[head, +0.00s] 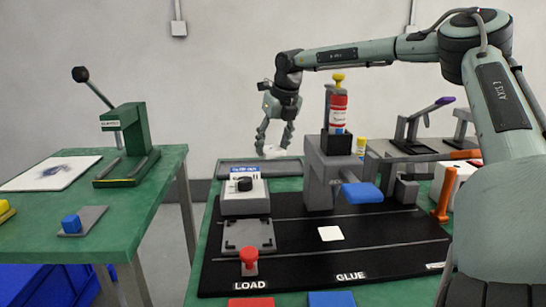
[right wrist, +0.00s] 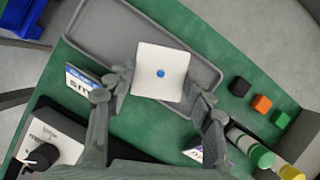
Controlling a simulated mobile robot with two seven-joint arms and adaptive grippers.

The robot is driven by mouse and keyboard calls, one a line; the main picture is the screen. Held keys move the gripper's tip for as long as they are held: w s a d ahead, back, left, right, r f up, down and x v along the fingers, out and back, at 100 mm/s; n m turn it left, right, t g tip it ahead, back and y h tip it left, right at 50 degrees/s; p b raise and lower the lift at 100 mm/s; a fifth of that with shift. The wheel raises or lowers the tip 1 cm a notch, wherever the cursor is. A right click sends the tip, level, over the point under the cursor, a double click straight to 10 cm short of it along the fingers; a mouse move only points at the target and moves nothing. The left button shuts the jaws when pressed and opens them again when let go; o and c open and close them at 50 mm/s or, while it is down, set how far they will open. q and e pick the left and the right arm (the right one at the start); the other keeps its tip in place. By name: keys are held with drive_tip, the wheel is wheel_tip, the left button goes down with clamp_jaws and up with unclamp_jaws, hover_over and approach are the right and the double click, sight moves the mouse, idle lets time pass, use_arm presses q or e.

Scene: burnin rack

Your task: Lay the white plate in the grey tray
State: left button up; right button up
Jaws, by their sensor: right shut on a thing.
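The white plate (right wrist: 172,61) is square with a blue dot in its middle. It sits between the fingers of my right gripper (right wrist: 164,92), which is shut on it. In the head view the right gripper (head: 274,146) is at the far end of the right-hand table, with the plate (head: 273,152) at its fingertips, partly hidden. The grey tray (right wrist: 100,38) lies beneath the plate in the right wrist view, long and shallow, and looks empty. In the head view the tray (head: 235,168) is at the table's far edge. My left gripper is not in view.
A grey box with a black knob (head: 245,196) stands just in front of the tray. A grey press with a red bottle (head: 338,112) stands to its right. Another white square (head: 330,233) lies on the black mat. Small coloured blocks (right wrist: 262,104) sit beside the tray.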

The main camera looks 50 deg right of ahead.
sight(273, 170)
drive_tip(key=shift+w+d+f, duration=0.3)
drive_tip(key=shift+d+f, duration=0.15)
wheel_tip(273, 170, down, 4)
drive_tip(key=shift+r, duration=0.1)
drive_tip(key=o, duration=1.1)
drive_tip(key=shift+o, duration=0.2)
drive_tip(key=v, duration=1.2)
drive_tip(key=shift+s+a, duration=0.1)
drive_tip(key=shift+a, duration=0.1)
